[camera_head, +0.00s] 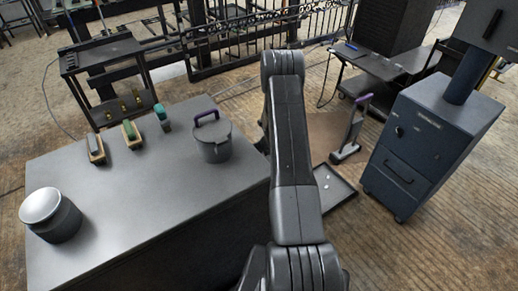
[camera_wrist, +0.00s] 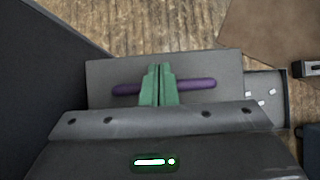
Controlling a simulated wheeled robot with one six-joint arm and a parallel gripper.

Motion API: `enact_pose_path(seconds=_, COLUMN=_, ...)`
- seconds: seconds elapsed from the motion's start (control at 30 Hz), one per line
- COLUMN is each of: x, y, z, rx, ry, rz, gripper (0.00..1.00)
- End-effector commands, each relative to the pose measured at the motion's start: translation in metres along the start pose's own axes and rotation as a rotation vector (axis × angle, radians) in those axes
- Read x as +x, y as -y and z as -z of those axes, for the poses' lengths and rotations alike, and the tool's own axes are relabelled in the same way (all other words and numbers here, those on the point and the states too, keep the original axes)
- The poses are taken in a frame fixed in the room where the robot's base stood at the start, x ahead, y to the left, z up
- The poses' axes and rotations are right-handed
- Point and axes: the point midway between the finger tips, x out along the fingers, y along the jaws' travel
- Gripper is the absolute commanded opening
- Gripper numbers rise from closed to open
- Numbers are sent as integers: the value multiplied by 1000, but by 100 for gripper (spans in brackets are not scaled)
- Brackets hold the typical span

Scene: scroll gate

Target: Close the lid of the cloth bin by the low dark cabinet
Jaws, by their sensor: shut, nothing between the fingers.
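In the wrist view my gripper (camera_wrist: 158,70) has its two green fingers pressed together, empty. They are in front of a grey panel (camera_wrist: 103,76) with a purple bar handle (camera_wrist: 195,84); the fingers cover the bar's middle. I cannot tell whether they touch it. This panel looks like the bin's lid; its tilt and the bin's body are not clear. In the head view my arm hides the gripper and this panel. The low dark cabinet (camera_head: 125,215) fills the lower left; a dark side face (camera_wrist: 40,80) shows at left in the wrist view.
A tray (camera_head: 336,186) with white bits lies right of my arm and also shows in the wrist view (camera_wrist: 262,82). A purple-handled stand (camera_head: 350,135) and a blue-grey cabinet (camera_head: 430,145) are farther right. Canisters and brushes stand on the low cabinet's top.

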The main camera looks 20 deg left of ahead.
Motion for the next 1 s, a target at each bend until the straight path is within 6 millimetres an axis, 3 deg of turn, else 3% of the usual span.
enact_pose_path(seconds=0.17, x=-2, y=0, z=0, rx=0, ry=0, rz=0, gripper=0)
enact_pose_path(seconds=0.33, x=-18, y=0, z=-1, rx=0, ry=1, rz=1, gripper=0)
enact_pose_path(seconds=0.8, x=-106, y=1, z=-1, rx=0, ry=2, rz=1, gripper=0)
enact_pose_path(seconds=1.0, x=-130, y=0, z=0, rx=0, ry=1, rz=1, gripper=0)
